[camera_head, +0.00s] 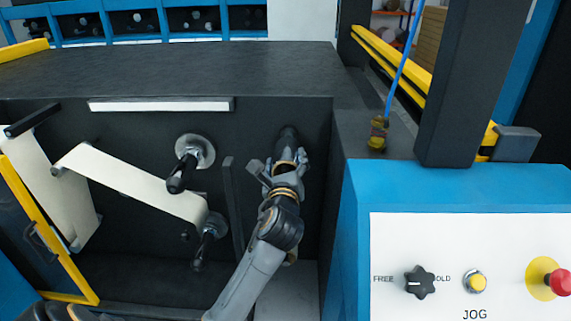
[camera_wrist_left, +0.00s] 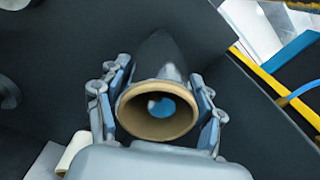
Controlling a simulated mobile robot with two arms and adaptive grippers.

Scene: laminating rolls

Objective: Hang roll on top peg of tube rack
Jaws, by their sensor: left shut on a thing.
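My left gripper (camera_head: 280,166) is in the dark recess of the machine, right of the pegs. It is shut on the roll (camera_head: 288,138), which is dark with a tan cardboard rim. In the left wrist view, the fingers of the left gripper (camera_wrist_left: 158,108) are on both sides of the roll's open tan end (camera_wrist_left: 125,112). A blue round spot shows inside it. The roll's dark body points away toward the dark panel; I cannot tell whether it touches the panel. I cannot make out a tube rack with a top peg for certain. My right gripper is not in view.
A black peg on a round metal flange (camera_head: 195,149) sticks out left of the gripper. A pale web (camera_head: 130,182) runs down to a lower roller (camera_head: 213,226). A dark upright bar (camera_head: 233,205) stands close by. A blue control box (camera_head: 450,184) is at right.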

